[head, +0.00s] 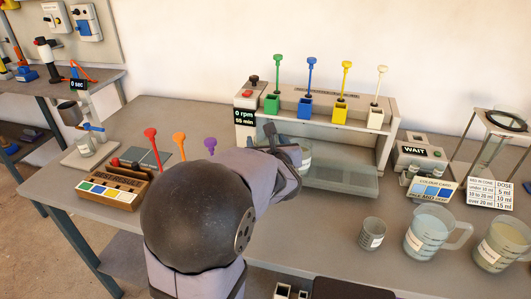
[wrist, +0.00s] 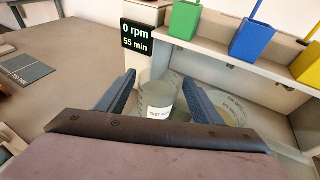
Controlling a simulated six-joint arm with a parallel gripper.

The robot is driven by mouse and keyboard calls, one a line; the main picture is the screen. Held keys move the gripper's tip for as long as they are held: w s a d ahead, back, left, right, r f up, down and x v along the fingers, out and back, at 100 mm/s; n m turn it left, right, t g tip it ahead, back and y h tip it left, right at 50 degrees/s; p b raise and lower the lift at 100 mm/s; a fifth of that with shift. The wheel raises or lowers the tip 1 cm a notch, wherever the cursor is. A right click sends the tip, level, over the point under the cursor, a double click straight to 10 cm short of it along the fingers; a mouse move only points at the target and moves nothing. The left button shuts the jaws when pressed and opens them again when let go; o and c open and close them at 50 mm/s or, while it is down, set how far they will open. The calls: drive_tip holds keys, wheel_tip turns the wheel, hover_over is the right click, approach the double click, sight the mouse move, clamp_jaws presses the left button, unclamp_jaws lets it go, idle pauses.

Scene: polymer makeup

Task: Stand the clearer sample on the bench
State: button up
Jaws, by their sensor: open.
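My gripper (head: 287,142) reaches toward the stirrer stand at the back of the bench; its open fingers show in the wrist view (wrist: 160,80). A clear glass jar with a white label reading "TEST" and more (wrist: 159,112) stands between the fingers, with a visible gap at the left finger. In the head view this jar (head: 306,158) is mostly hidden behind my gripper. I cannot tell which sample is clearer.
The stirrer stand (head: 392,140) has a low shelf and several coloured paddles above. A small labelled beaker (head: 372,233) and two jugs (head: 428,228) (head: 500,244) stand at the front right. A wooden range box (head: 112,188) sits left.

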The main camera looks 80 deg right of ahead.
drive_tip(key=c, duration=1.5)
drive_tip(key=shift+r, duration=0.1)
wheel_tip(320, 180, up, 28)
drive_tip(key=p, duration=1.1)
drive_tip(key=shift+p, duration=0.4)
